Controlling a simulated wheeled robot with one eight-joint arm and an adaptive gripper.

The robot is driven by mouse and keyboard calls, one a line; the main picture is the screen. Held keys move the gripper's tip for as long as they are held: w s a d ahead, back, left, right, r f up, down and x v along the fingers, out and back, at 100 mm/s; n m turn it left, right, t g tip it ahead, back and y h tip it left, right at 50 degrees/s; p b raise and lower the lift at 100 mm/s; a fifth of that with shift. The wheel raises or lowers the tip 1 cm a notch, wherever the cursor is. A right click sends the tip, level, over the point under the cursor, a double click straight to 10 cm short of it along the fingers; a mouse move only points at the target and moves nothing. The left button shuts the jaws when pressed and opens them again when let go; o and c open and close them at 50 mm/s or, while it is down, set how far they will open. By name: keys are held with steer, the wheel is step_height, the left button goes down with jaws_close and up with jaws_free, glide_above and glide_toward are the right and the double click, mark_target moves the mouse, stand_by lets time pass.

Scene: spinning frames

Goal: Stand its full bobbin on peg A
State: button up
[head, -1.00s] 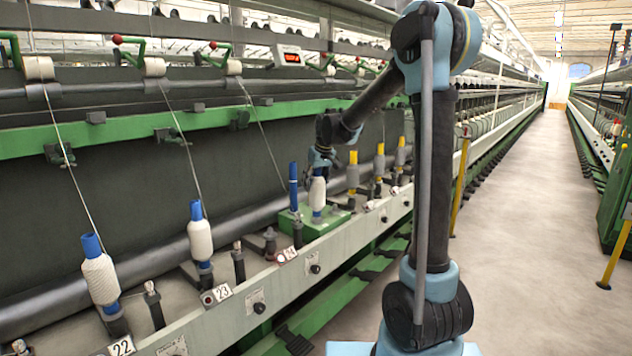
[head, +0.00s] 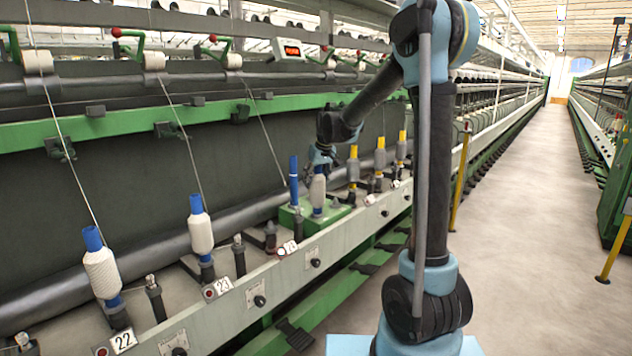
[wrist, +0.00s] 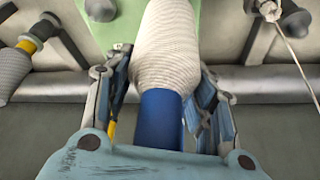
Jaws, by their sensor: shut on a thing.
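The full bobbin (head: 317,190) is a blue tube wound with off-white yarn. It is upright over the green block (head: 310,219) in the head view; whether its foot touches the block I cannot tell. My gripper (head: 319,164) is at its top. In the wrist view the bobbin (wrist: 166,45) lies between the two fingers of my gripper (wrist: 160,105), which are shut on its blue tube end. A bare blue tube (head: 293,180) stands just left of it. I cannot read any peg A mark; a short grey peg (head: 335,201) shows on the block's right.
Wound blue bobbins (head: 201,232) stand along the rail to the left, with threads running up. Yellow-topped bobbins (head: 353,165) stand close on the right. The aisle (head: 520,200) is clear.

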steer(key=shift+f, duration=0.2)
steer(key=o, duration=1.3)
steer(key=v, duration=1.2)
